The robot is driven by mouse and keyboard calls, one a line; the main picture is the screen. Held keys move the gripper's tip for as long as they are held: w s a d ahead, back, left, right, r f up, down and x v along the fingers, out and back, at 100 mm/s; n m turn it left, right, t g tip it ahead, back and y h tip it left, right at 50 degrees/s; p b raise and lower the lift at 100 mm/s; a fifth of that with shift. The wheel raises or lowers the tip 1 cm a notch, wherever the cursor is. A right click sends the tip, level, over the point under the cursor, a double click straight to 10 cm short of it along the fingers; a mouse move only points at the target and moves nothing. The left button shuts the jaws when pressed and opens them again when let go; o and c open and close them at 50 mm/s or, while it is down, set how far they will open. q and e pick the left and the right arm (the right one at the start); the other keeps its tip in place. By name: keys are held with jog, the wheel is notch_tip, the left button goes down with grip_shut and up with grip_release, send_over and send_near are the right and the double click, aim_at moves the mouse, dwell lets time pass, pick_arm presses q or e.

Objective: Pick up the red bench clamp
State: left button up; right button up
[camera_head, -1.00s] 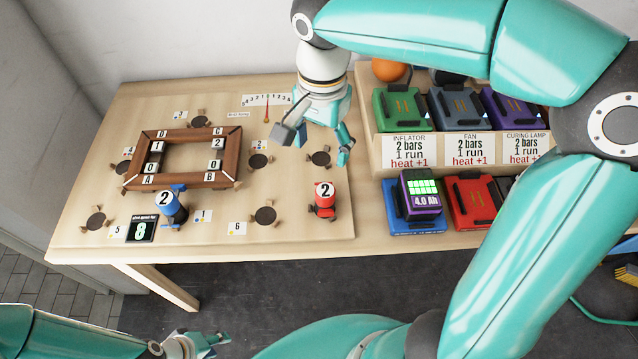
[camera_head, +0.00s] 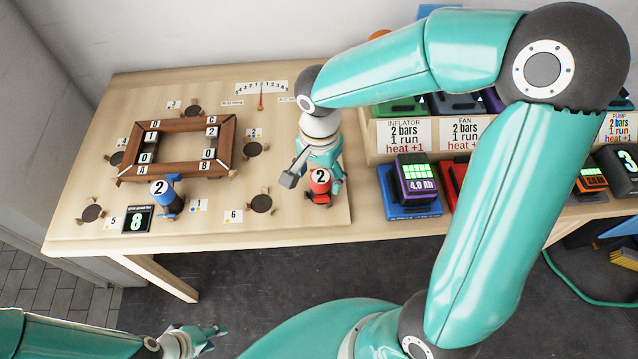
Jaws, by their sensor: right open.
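The red bench clamp (camera_head: 319,188) stands upright at the right edge of the light wooden board, with a "2" label on its top. My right gripper (camera_head: 314,180) is open and lowered around the clamp, with one finger to its left and the other just behind its right side. I cannot tell whether the fingers touch it. My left gripper (camera_head: 205,337) is low in front of the bench, away from the clamp; its fingers look spread apart and empty.
A blue clamp (camera_head: 167,199) marked "2" stands at the brown wooden frame (camera_head: 228,150). A display (camera_head: 137,220) reads 8. Round dark pads (camera_head: 261,203) dot the board. A blue charger (camera_head: 408,207) with a purple battery (camera_head: 416,178) stands right of the red clamp.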

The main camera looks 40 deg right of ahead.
jog(key=shift+f, duration=1.6)
jog(key=shift+c, duration=0.3)
grip_shut()
